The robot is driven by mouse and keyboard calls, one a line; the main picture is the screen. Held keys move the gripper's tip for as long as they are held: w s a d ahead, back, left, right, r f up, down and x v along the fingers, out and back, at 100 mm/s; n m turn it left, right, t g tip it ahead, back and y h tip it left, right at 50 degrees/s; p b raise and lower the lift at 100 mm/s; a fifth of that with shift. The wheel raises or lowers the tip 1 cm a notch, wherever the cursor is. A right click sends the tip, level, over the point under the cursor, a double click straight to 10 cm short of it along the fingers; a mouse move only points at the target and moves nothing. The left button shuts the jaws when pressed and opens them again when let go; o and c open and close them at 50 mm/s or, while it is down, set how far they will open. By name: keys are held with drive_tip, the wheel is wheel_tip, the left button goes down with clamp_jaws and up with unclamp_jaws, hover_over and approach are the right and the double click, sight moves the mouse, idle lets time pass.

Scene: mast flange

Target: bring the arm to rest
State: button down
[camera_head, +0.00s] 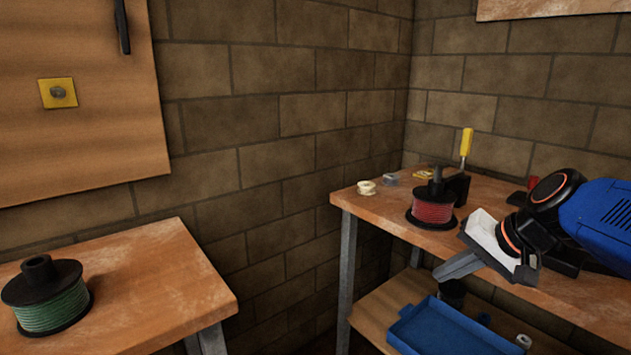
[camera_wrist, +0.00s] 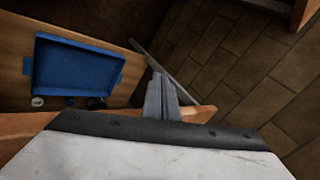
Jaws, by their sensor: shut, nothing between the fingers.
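My gripper (camera_head: 440,276) hangs in front of the right workbench, beside its front edge. Its grey fingers point down and to the left in the head view, over the space by the lower shelf. In the wrist view my gripper (camera_wrist: 158,78) shows its fingers pressed together with nothing between them. My blue arm with its black wrist reaches in from the right, above the bench top.
The right workbench (camera_head: 575,295) carries a red wire spool (camera_head: 432,211), a white roll (camera_head: 366,187) and a yellow-handled tool (camera_head: 466,143). A blue tray (camera_head: 398,333) lies on its lower shelf. A green wire spool (camera_head: 52,310) stands on the left bench (camera_head: 165,275). A gap separates the benches.

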drive_tip(key=s+d+f+n+h, duration=0.1)
drive_tip(key=s+f+n+h, duration=0.1)
drive_tip(key=s, duration=0.5)
drive_tip(key=s+d+f+n+g+h, duration=0.1)
drive_tip(key=s+f+n+h, duration=0.1)
drive_tip(key=s+f+n, duration=0.2)
drive_tip(key=s+f, duration=0.3)
drive_tip(key=shift+d+f+h, duration=0.3)
drive_tip(key=shift+d, duration=0.05)
idle(1.0)
